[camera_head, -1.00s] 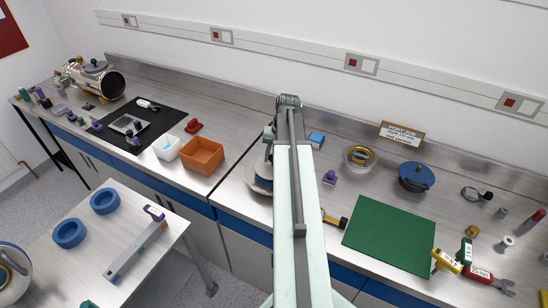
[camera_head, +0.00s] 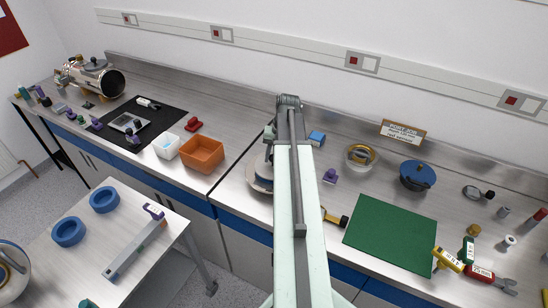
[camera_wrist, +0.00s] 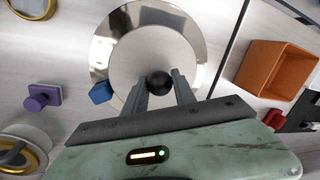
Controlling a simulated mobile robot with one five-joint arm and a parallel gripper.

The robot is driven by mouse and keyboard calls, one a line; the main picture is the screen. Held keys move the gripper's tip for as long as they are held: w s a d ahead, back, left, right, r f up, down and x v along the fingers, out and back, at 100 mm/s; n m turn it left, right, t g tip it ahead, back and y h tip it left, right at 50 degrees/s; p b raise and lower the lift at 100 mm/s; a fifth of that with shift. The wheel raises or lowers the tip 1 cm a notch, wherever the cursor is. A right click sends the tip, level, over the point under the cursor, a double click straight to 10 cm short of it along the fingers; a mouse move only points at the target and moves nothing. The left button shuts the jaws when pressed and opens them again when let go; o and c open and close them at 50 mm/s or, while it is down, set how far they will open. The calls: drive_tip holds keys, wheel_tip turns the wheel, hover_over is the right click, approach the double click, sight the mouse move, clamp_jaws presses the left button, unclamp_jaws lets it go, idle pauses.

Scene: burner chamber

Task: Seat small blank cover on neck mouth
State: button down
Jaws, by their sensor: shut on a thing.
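In the wrist view my gripper (camera_wrist: 165,88) has its two fingers closed around a dark round knob (camera_wrist: 160,83). Behind the knob is a plain grey disc (camera_wrist: 150,45), which looks like the small blank cover. A wide shiny metal ring (camera_wrist: 100,50) surrounds the grey disc, likely the neck mouth's rim. I cannot tell whether the disc rests on the ring or hangs above it. In the head view my arm hides most of this; only part of a pale round flange (camera_head: 254,184) shows left of the arm, with my gripper (camera_head: 268,152) above it.
An orange bin (camera_head: 202,153) stands to the left. To the right are a gold-rimmed ring (camera_head: 360,158), a blue-lidded pot (camera_head: 417,175) and a green mat (camera_head: 390,233).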

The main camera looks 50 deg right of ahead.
drive_tip(key=shift+f+b, duration=0.6)
drive_tip(key=shift+f, duration=0.1)
drive_tip(key=c, duration=0.9)
unclamp_jaws()
drive_tip(key=shift+c, duration=0.2)
drive_tip(key=shift+r, duration=0.15)
drive_tip(key=r+p, duration=0.5)
drive_tip(key=s+d+r+p, duration=0.1)
drive_tip(key=r+p, duration=0.1)
drive_tip(key=p, duration=0.1)
drive_tip(key=shift+s+r, duration=0.1)
drive_tip(key=shift+r, duration=0.3)
drive_tip(key=shift+f, duration=0.15)
